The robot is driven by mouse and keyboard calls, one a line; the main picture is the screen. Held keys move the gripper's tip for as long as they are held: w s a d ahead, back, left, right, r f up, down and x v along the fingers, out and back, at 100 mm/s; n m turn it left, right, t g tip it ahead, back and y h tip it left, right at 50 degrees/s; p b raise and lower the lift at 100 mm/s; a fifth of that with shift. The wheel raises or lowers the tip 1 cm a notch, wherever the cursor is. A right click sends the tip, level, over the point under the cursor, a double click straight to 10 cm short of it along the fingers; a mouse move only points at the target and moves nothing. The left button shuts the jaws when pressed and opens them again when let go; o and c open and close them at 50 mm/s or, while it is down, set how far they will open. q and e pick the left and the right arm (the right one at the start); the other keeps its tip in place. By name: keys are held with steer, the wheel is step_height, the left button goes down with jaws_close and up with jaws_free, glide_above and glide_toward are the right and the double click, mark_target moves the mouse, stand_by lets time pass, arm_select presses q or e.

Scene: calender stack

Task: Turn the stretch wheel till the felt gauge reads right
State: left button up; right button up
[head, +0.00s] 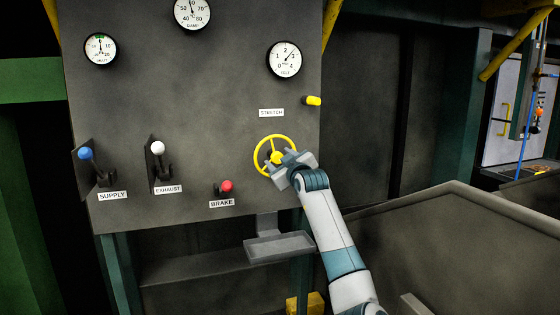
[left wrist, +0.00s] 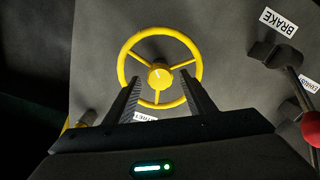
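The yellow stretch wheel (head: 262,143) is on the dark panel under the STRETCH label (head: 271,113). It fills the upper middle of the left wrist view (left wrist: 160,31), with three spokes and a yellow hub. My left gripper (head: 281,163) is at the wheel's lower right in the head view. In the left wrist view its two fingers (left wrist: 160,80) are apart, one each side of the hub, overlapping the lower rim; I cannot tell whether they touch it. The felt gauge (head: 284,59) has a white dial marked 0 to 4; its needle points up and right, between 2 and 3.
A yellow knob (head: 314,101) sticks out above right of the wheel. The red brake knob (head: 226,186) is to its left, with the white exhaust lever (head: 157,148) and blue supply lever (head: 86,154) farther left. A grey tray (head: 279,247) hangs below.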

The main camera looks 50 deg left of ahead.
arm_select(q)
steer(key=shift+d, duration=0.15)
steer(key=v, duration=1.7)
steer(key=shift+s+f, duration=0.1)
steer(key=shift+f, duration=0.1)
